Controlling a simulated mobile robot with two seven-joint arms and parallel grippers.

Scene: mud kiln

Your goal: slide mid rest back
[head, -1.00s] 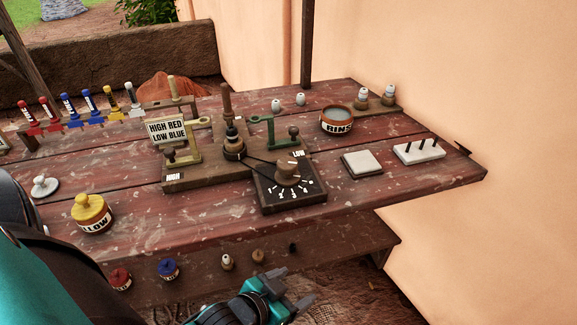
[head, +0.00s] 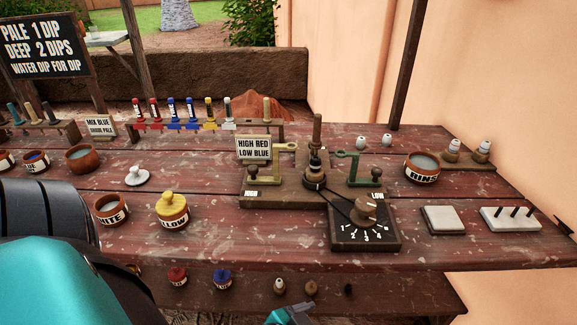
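A dark wooden stand (head: 290,198) on the red table holds a tall wooden post and a dark spindle (head: 315,175). An olive-brass bracket (head: 277,165) with a ring end and a knob stands on its left side. A green bracket (head: 353,168) with a ring end and a knob stands on the right. I cannot tell which part is the mid rest. My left gripper (head: 288,315) shows only in part at the bottom edge, below the table's front and apart from the stand. Its fingers are mostly cut off. My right gripper is not in view.
A numbered dial box (head: 364,236) is in front of the stand. A HIGH RED LOW BLUE sign (head: 253,148) stands behind it. The RINSE bowl (head: 421,167), a pale tile (head: 443,220), and a yellow-lidded jar (head: 172,210) are nearby. A lower shelf (head: 400,293) holds small pots.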

